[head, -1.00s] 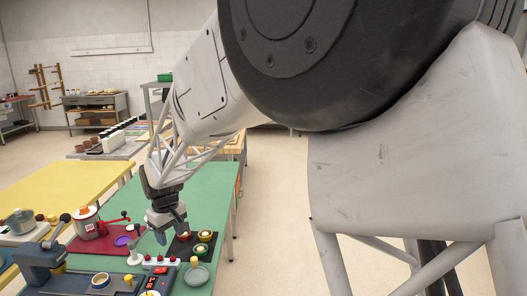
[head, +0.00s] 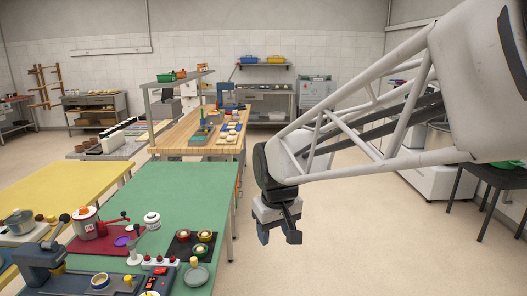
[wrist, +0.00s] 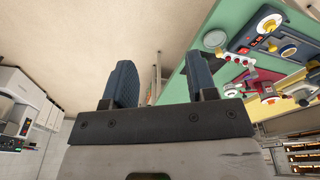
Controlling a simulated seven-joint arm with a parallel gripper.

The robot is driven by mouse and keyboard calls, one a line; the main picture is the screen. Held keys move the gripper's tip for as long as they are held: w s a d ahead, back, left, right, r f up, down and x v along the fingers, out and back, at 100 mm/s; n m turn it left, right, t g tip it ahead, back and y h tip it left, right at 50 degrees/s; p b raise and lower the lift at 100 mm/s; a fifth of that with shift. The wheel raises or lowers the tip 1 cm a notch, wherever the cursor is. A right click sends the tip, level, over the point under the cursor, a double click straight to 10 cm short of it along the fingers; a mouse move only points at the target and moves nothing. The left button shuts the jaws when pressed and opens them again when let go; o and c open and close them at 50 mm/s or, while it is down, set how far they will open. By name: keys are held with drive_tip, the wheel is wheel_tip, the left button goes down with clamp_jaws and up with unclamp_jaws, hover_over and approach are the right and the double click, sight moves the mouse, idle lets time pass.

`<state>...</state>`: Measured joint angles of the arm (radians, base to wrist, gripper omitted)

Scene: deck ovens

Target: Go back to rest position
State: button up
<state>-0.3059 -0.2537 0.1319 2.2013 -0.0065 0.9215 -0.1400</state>
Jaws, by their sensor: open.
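My gripper (head: 278,232) hangs in the air to the right of the green table (head: 190,206) in the head view, over open floor. Its two fingers are apart and nothing is between them. In the wrist view my gripper (wrist: 160,82) also shows its fingers spread, with floor behind and the green table's edge (wrist: 192,62) at the upper right.
A wooden bench (head: 180,140) stands behind.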

drive_tip(key=s+d+f+m+t, duration=0.1)
drive_tip(key=s+d+m, duration=0.4)
drive_tip(key=s+d, duration=1.1)
drive_tip(key=s, duration=0.3)
drive_tip(key=shift+s+f, duration=0.35)
drive_tip(key=shift+s, duration=0.05)
drive_tip(key=shift+h, duration=0.3)
idle(1.1)
